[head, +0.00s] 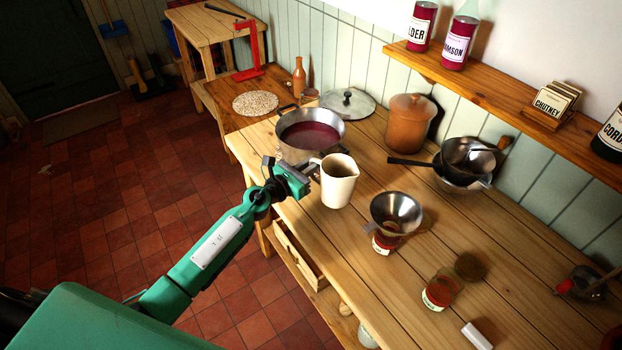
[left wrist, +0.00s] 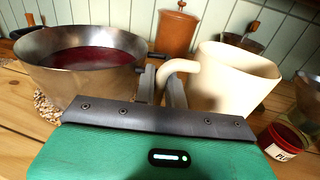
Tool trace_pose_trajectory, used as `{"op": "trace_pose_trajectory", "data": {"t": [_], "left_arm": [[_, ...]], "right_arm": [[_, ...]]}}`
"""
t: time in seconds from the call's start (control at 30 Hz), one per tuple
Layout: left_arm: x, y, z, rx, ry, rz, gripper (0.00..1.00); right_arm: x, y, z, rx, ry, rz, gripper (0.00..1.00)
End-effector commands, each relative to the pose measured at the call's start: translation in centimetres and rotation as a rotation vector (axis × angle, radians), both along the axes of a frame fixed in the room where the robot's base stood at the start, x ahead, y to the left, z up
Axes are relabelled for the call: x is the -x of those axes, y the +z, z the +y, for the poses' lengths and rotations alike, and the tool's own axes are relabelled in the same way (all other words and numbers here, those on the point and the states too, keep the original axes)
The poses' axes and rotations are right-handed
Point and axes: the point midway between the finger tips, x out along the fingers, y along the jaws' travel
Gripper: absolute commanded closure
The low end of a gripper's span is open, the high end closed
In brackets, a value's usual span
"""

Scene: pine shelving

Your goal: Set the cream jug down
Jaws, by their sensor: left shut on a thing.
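The cream jug (head: 339,184) is upright over the front part of the pine worktop (head: 345,255) in the head view. It also shows in the left wrist view (left wrist: 232,80), with its handle toward my gripper. My left gripper (head: 304,171) is shut on the jug's handle; the fingers show on either side of the handle in the left wrist view (left wrist: 165,85). I cannot tell whether the jug's base touches the worktop. My right gripper is not in view.
A steel pan of dark red liquid (head: 312,150) stands just behind the jug. A jar with a steel funnel (head: 396,210) stands to its right. A terracotta crock (head: 409,121) and dark pans (head: 455,165) are toward the wall. Bare boards lie between jug and funnel.

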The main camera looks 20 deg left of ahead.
Motion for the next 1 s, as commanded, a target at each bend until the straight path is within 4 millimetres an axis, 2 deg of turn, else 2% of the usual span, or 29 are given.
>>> {"op": "trace_pose_trajectory", "data": {"t": [0.1, 0.23, 0.7, 0.73, 0.8, 1.0], "left_arm": [[0.0, -2.1, 0.0, 0.005, 0.002, 0.001, 1.00], [0.0, -3.5, 0.0, 0.005, 0.002, 0.001, 1.00], [0.0, -4.2, 0.0, 0.002, 0.000, -0.001, 1.00], [0.0, -4.2, 0.0, 0.000, 0.000, 0.001, 0.82], [0.0, -4.1, 0.0, 0.000, 0.000, 0.001, 0.68], [0.0, -4.1, 0.0, 0.000, 0.000, 0.001, 0.66]], "right_arm": [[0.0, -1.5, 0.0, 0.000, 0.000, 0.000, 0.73], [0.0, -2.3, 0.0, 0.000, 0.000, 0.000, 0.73], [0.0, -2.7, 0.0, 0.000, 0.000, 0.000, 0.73], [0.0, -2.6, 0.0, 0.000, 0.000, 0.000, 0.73], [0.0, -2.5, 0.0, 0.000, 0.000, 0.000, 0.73], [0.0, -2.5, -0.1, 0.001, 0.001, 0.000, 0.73]]}}
